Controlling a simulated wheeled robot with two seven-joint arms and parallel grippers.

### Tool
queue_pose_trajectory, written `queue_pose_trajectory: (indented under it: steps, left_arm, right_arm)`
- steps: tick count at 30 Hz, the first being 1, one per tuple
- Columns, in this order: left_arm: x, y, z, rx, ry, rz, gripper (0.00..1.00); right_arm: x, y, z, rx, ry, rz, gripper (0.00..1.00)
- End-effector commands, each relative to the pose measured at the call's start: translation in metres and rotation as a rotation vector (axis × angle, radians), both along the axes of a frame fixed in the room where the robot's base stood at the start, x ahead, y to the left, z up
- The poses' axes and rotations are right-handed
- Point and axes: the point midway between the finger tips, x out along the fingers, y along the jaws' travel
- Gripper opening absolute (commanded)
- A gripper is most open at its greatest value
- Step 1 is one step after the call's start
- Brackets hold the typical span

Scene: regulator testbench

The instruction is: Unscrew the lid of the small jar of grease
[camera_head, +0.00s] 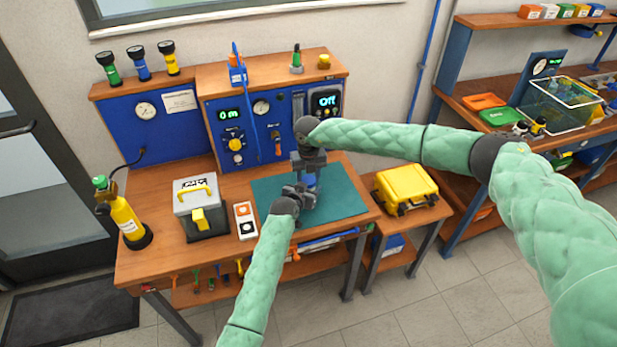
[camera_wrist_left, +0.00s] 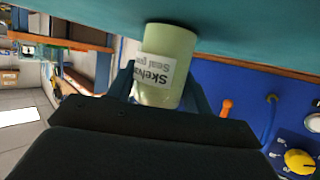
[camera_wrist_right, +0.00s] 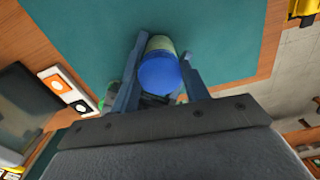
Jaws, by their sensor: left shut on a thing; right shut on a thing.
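The small grease jar (camera_wrist_left: 165,62) is pale green with a white label and stands on the teal mat (camera_head: 345,200). Its round blue lid (camera_wrist_right: 159,72) shows between the fingers in the right wrist view. My left gripper (camera_head: 303,193) is shut on the jar's body from the near side. My right gripper (camera_head: 309,165) comes from above and is shut on the lid. In the head view the grippers hide most of the jar, with only a bit of blue showing between them. Whether the lid has turned on the jar cannot be told.
Left of the mat are an orange-and-white switch box (camera_head: 245,220) and a grey case with yellow handle (camera_head: 203,210). A yellow bottle (camera_head: 127,218) stands at the bench's left end. The blue panel (camera_head: 262,128) rises close behind. A yellow case (camera_head: 405,188) sits to the right.

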Motion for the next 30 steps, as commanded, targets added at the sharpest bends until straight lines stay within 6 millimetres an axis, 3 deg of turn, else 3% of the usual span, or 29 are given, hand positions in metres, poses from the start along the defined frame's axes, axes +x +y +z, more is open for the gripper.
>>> queue_pose_trajectory:
  steps: [8,9,12,20,30]
  left_arm:
    - [0.000,0.001,0.000,0.000,0.000,0.001,0.00]
    - [0.000,0.001,0.000,0.000,0.000,0.001,0.00]
    - [0.000,0.001,0.000,0.000,0.000,0.001,0.00]
    - [0.000,0.000,0.000,0.000,0.000,0.000,0.00]
    - [0.000,0.000,0.000,0.000,0.000,0.000,0.00]
  right_arm:
    - [0.001,-0.001,0.000,-0.001,0.000,0.004,0.18]
    - [0.001,-0.001,0.000,-0.001,0.000,0.003,0.54]
    - [0.001,-0.001,0.000,-0.001,0.000,0.003,0.67]
    - [0.000,0.000,0.002,0.000,0.000,0.004,0.67]
    - [0.001,0.000,0.036,0.000,-0.001,0.004,0.67]
